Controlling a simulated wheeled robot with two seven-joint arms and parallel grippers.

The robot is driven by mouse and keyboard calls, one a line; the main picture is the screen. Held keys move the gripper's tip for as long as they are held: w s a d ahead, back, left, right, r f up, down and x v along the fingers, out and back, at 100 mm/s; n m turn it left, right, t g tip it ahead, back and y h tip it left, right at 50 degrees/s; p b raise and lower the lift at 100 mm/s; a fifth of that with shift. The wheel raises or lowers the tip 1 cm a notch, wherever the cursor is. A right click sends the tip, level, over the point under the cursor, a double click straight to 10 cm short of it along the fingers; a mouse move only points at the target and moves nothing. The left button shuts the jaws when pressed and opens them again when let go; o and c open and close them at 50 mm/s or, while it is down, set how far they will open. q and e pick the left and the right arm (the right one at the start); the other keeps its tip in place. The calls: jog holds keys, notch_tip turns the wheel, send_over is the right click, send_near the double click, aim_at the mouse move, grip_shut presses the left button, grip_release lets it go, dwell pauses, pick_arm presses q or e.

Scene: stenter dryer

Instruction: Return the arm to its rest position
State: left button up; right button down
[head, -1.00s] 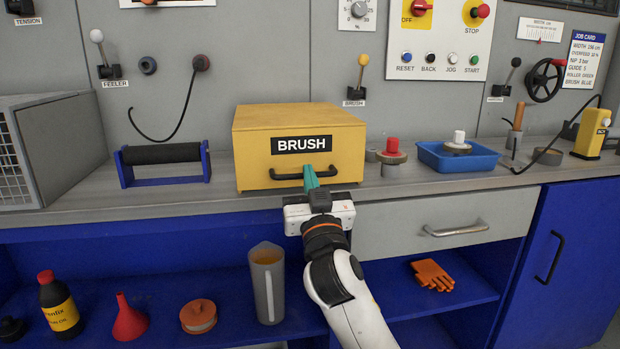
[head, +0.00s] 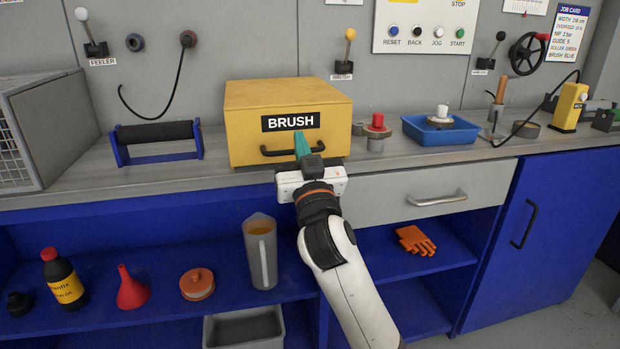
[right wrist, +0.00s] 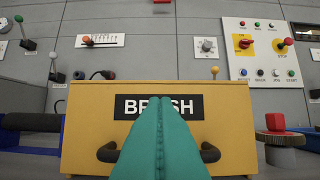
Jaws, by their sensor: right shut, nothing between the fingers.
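My right arm reaches up from the bottom of the head view. Its right gripper (head: 302,146) has teal fingers that are shut with nothing between them. The fingertips are in front of the black handle of the yellow BRUSH box (head: 245,140); I cannot tell whether they touch it. In the right wrist view, the shut teal fingers (right wrist: 160,130) cover the middle of the label and handle of the yellow box (right wrist: 85,130). My left gripper is not in view.
The yellow box stands on the grey counter (head: 215,185). A roller on a blue stand (head: 155,145) is left of it. A red-topped part (head: 376,125) and a blue tray (head: 440,133) are right. Below are a grey drawer (head: 400,197) and a shelf with a jug (head: 262,255).

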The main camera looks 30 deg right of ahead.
jog(key=f+v, duration=0.1)
jog(key=v, duration=0.7)
jog(key=shift+w, duration=0.2)
